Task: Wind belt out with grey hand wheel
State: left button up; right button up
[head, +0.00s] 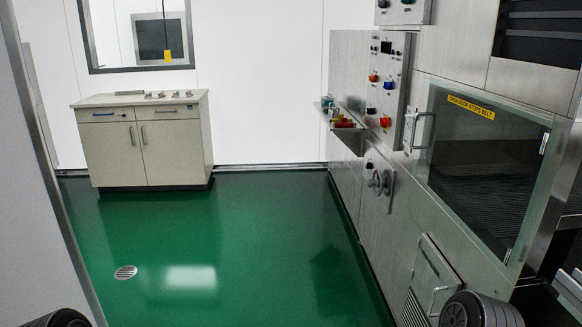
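The grey hand wheel (380,182) sits on the front of the steel washer, below the control panel and left of the glass door. It is small at this distance and nothing touches it. The dark belt (488,188) shows through the door's glass as a dim ribbed surface. The glass door (478,165) looks shut and has a yellow label about the door stopping the belt. Dark rounded parts of my own arms show at the bottom edge; neither gripper's fingers can be seen.
A control panel (386,80) with coloured knobs stands above a small steel shelf (348,140) holding small items. A louvred hatch (428,285) with a handle is low on the washer. A cabinet (145,145) stands at the back left. The green floor (235,235) between is clear.

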aim_at(377, 183)
jog(key=i+l, duration=0.1)
jog(key=i, duration=2.55)
jog(key=i+j+z, duration=0.4)
jog(key=i, duration=0.2)
jog(key=i+j+z, duration=0.4)
jog(key=i+j, duration=0.15)
jog(key=i+j+z, duration=0.35)
jog(key=j, duration=0.45)
jog(key=i+j+z, duration=0.2)
jog(key=j, duration=0.2)
jog(key=i+j+z, duration=0.2)
jog(key=j, duration=0.2)
jog(key=j+z, duration=0.2)
jog(key=j, duration=0.25)
